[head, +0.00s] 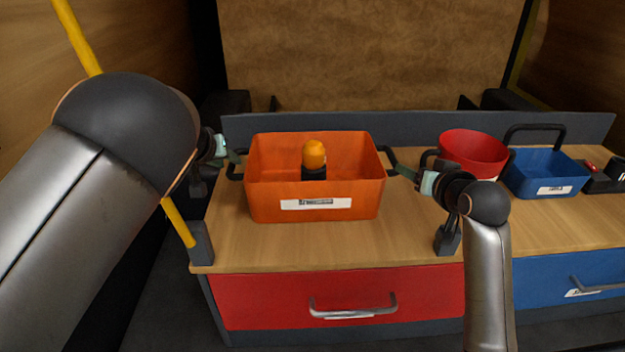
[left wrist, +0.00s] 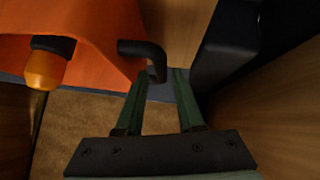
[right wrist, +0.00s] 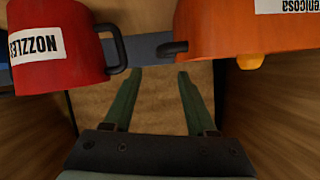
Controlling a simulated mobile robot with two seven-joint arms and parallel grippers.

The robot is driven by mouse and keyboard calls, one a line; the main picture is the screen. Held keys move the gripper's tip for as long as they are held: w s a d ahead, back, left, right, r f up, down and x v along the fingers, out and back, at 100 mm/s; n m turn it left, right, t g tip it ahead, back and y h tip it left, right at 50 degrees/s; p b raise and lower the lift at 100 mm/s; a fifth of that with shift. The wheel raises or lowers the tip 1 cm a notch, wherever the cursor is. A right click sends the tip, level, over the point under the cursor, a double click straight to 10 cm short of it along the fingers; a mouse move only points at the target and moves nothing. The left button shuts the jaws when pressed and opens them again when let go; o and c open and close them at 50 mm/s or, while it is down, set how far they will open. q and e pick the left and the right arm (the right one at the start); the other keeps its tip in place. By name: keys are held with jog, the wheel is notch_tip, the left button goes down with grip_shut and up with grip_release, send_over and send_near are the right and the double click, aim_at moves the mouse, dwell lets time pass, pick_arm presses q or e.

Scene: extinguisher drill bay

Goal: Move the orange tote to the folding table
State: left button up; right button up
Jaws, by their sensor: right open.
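The orange tote (head: 270,200) stands upright on the wooden worktop, with black side handles and a white label. An orange-domed object with a black base (head: 314,158) is inside it. My left gripper (head: 236,156) is at the tote's left handle (head: 236,170). In the left wrist view its fingers (left wrist: 160,74) are apart, with the handle end (left wrist: 157,68) between or just before the tips. My right gripper (head: 402,171) is open beside the right handle (head: 388,156). In the right wrist view that handle (right wrist: 173,49) lies just beyond the fingertips (right wrist: 160,74). The folding table is not identifiable.
A red bucket (head: 472,150), labelled NOZZLES in the right wrist view (right wrist: 60,50), stands close right of my right gripper. A blue tote (head: 545,176) is farther right. Red (head: 250,300) and blue (head: 540,290) drawers are below. A yellow pole (head: 180,222) stands left.

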aim_at(395, 159)
pick_arm(q)
jog(key=shift+x, duration=3.75)
pick_arm(e)
jog(key=shift+x, duration=6.25)
pick_arm(q)
jog(key=shift+c, duration=0.3)
pick_arm(e)
jog(key=shift+a, duration=0.1)
jog(key=shift+c, duration=0.3)
pick_arm(q)
jog(key=c, duration=0.4)
pick_arm(e)
jog(key=c, duration=0.4)
pick_arm(q)
grip_shut()
pick_arm(e)
grip_shut()
pick_arm(q)
jog(key=shift+w+r, duration=0.1)
jog(key=shift+r, duration=0.15)
pick_arm(e)
jog(key=shift+r, duration=0.3)
